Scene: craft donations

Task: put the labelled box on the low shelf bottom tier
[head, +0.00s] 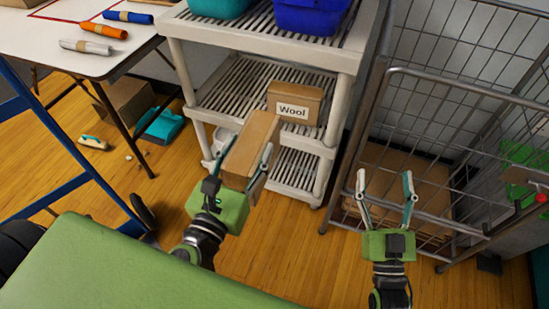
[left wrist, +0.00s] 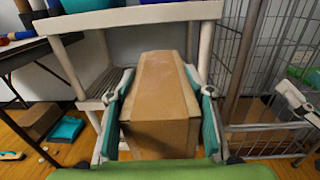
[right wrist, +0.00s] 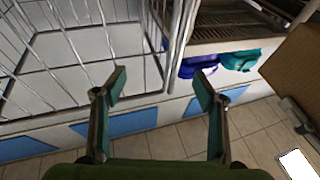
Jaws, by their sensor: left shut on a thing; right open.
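My left gripper (head: 251,146) is shut on a long plain brown box (head: 248,150), gripped across its sides. The box is held in front of the white slatted shelf unit (head: 345,60). It fills the middle of the left wrist view (left wrist: 163,95); no label shows on its visible faces. A brown box labelled "Wool" (head: 295,102) stands on the middle tier, just beyond the held box. The bottom tier (head: 296,170) is partly hidden behind the held box and gripper. My right gripper (head: 385,174) is open and empty in front of the wire cage.
Teal (head: 220,5) and blue (head: 308,15) bins stand on the top tier. A wire cage trolley (head: 450,90) with flat cardboard (head: 400,190) is close on the right. A white table (head: 75,45) and blue frame (head: 75,150) are at left. Some wooden floor (head: 290,220) before the shelf is clear.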

